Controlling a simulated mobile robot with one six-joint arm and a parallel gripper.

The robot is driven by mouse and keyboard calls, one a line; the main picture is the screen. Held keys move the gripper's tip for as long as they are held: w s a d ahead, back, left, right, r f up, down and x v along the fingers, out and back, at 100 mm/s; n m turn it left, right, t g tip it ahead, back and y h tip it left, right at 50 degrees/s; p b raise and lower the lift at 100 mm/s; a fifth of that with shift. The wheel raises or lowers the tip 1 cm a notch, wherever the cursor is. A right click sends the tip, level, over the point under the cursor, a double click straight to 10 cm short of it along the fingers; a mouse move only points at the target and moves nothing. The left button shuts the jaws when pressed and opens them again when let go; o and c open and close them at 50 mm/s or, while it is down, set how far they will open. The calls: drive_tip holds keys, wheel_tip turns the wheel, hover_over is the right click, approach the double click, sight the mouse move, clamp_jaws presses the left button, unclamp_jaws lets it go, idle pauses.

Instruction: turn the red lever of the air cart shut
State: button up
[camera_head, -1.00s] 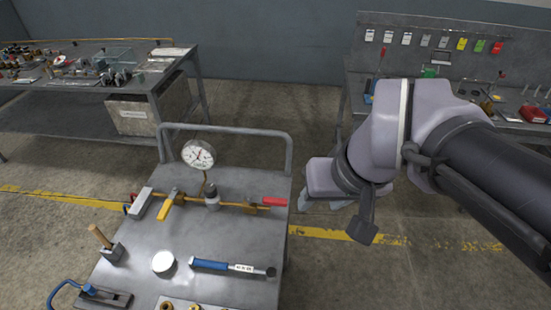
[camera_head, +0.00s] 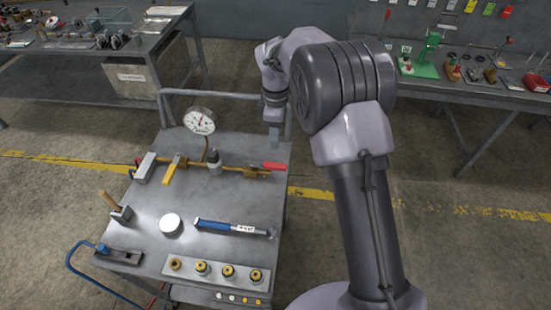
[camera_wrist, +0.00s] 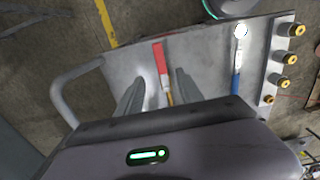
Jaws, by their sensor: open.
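The air cart (camera_head: 185,240) stands in front of me with a brass pipe (camera_head: 236,168) across its top. The red lever (camera_head: 274,166) is at the pipe's right end and lies roughly in line with it. The lever also shows in the wrist view (camera_wrist: 160,60), between the two finger lines as seen from there. My gripper (camera_head: 274,138) is open and empty, pointing down just behind the lever at the cart's far right. Its fingers also show in the wrist view (camera_wrist: 159,82). I cannot tell its exact height above the lever.
A pressure gauge (camera_head: 200,121) and a yellow lever (camera_head: 172,170) are on the pipe's left part. A blue-handled tool (camera_head: 225,226), a round white disc (camera_head: 171,225) and a block with several brass fittings (camera_head: 215,273) are nearer. The cart's rail (camera_head: 225,95) runs behind my gripper.

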sight(276, 165)
wheel_tip(276, 165, down, 14)
drive_tip(key=b, duration=0.3)
drive_tip(key=shift+r+b, duration=0.15)
drive_tip(key=shift+b, duration=0.25)
clamp_jaws()
drive_tip(key=shift+w, duration=0.1)
idle(0.7)
